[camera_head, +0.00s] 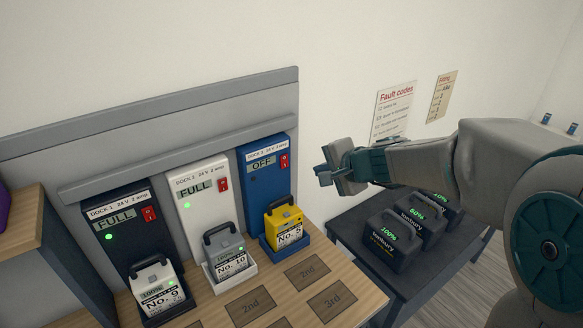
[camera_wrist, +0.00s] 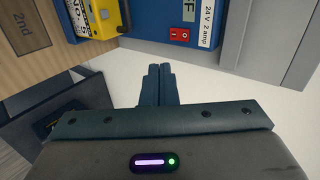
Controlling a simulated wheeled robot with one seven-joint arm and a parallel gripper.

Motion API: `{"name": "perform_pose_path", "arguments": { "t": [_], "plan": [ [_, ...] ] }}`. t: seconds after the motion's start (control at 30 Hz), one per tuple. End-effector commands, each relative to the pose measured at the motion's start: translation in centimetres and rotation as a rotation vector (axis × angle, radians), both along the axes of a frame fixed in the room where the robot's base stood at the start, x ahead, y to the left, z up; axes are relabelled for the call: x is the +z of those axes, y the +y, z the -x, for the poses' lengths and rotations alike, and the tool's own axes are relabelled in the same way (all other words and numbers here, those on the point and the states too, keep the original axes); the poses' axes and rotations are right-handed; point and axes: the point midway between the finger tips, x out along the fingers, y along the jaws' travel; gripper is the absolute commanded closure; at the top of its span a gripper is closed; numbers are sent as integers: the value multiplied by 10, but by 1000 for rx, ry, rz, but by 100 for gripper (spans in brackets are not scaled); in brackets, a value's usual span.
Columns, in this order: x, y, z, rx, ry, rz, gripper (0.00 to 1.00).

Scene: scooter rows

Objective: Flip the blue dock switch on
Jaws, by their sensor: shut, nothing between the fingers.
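The blue dock (camera_head: 266,183) stands at the right end of the row of docks, its display reading OFF. Its red switch (camera_head: 284,161) is on the upper right of its face; the switch also shows in the wrist view (camera_wrist: 180,35). A yellow battery marked No. 5 (camera_head: 284,226) sits in the blue dock's tray. My gripper (camera_head: 323,175) is shut and empty, to the right of the blue dock and apart from it. In the wrist view the closed fingers (camera_wrist: 158,72) point toward the dock, a little below the switch in the picture.
A white dock (camera_head: 200,200) and a black dock (camera_head: 125,228) stand to the left, both reading FULL, with batteries in their trays. The wooden table (camera_head: 215,312) has marked squares in front. A dark table (camera_head: 345,222) with several black batteries lies below my arm.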

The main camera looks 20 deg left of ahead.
Motion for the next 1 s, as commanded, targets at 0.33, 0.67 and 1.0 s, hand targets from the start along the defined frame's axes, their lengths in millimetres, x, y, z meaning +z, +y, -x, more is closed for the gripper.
{"name": "perform_pose_path", "arguments": {
  "t": [0.33, 0.67, 1.0],
  "plan": [
    [-4, 7, -8, -28, 9, -23, 100],
    [-11, 14, -13, -27, 12, -22, 100],
    [-42, 48, -42, -25, 12, -22, 100]
  ]
}}
